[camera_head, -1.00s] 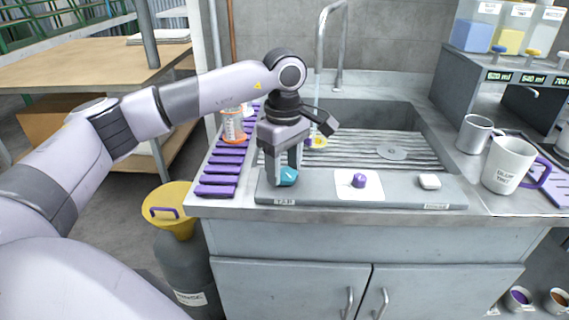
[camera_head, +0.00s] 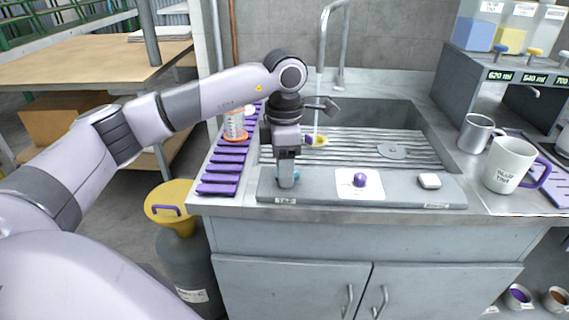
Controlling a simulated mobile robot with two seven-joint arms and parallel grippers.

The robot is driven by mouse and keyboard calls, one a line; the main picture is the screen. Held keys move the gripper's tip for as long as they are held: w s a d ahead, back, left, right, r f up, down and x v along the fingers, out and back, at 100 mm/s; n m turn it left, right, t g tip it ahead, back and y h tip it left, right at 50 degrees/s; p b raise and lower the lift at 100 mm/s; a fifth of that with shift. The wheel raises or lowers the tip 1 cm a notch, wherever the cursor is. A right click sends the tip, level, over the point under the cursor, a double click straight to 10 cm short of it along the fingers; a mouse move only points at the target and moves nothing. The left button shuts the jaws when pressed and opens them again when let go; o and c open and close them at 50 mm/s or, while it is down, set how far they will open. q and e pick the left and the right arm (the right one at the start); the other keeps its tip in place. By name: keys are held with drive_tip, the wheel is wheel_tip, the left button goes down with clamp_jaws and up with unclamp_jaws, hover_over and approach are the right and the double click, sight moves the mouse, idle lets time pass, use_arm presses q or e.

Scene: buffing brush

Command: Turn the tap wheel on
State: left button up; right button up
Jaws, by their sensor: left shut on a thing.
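The teal tap wheel (camera_head: 295,175) sits at the left end of the grey panel along the sink's front edge. It is mostly hidden behind my left gripper (camera_head: 287,180), which points down and is shut on it. The fingers are seen nearly edge-on, one in front of the other. The tall metal tap (camera_head: 322,45) stands behind the sink, with a thin pale line below its spout that looks like water. My right gripper is not in view.
A purple knob (camera_head: 360,180) on a white plate and a white block (camera_head: 429,181) sit farther right on the panel. Mugs and a dispenser (camera_head: 500,75) are at right.

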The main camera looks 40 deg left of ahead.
use_arm(q)
drive_tip(key=shift+r+n, duration=0.1)
drive_tip(key=shift+n, duration=0.4)
drive_tip(key=o, duration=1)
drive_tip(key=shift+o, duration=0.2)
drive_tip(key=shift+r, duration=3.55)
